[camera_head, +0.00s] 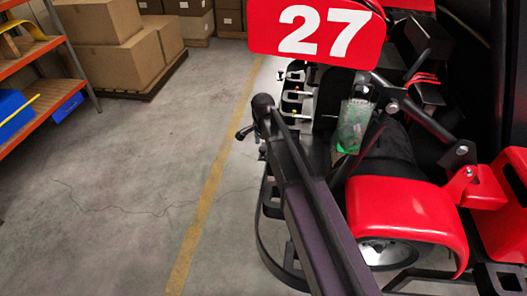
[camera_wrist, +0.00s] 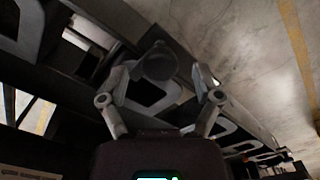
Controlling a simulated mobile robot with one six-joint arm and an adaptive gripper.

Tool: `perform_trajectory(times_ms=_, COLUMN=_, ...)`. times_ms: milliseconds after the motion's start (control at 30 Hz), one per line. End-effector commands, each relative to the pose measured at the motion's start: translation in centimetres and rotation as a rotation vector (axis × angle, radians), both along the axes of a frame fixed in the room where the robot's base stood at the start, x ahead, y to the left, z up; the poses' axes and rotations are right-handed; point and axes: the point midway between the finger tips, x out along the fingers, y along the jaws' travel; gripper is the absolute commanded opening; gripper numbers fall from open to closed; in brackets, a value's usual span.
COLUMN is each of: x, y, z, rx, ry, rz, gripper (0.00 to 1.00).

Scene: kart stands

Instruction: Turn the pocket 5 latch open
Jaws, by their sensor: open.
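A dark rack of pockets (camera_head: 294,97) stands in a column below the number board in the head view. Small pale parts and coloured dots show along it, but I cannot tell which pocket is 5. My gripper (camera_wrist: 160,72) is open in the wrist view, its two fingers spread apart. A dark round knob-like part (camera_wrist: 159,61) shows between the fingertips. I cannot tell whether it is the latch or whether the fingers touch it. In the head view my arm reaches up to the rack's left side, and the gripper is mostly hidden behind it.
A red board marked 27 (camera_head: 316,32) overhangs the rack. A clear greenish container (camera_head: 353,126) and a red fender (camera_head: 405,218) over a wheel lie to the right. Cardboard boxes (camera_head: 107,58) and an orange shelf (camera_head: 30,50) stand at left. The floor between is clear.

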Motion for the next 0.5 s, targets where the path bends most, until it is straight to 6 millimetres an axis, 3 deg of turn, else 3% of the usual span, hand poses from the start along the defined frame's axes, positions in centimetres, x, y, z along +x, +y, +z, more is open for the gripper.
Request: perform_trajectory(times_ms=500, x=0.01, y=-0.07, z=-0.81, rx=0.000, ry=0.000, rz=-0.001, gripper=0.82)
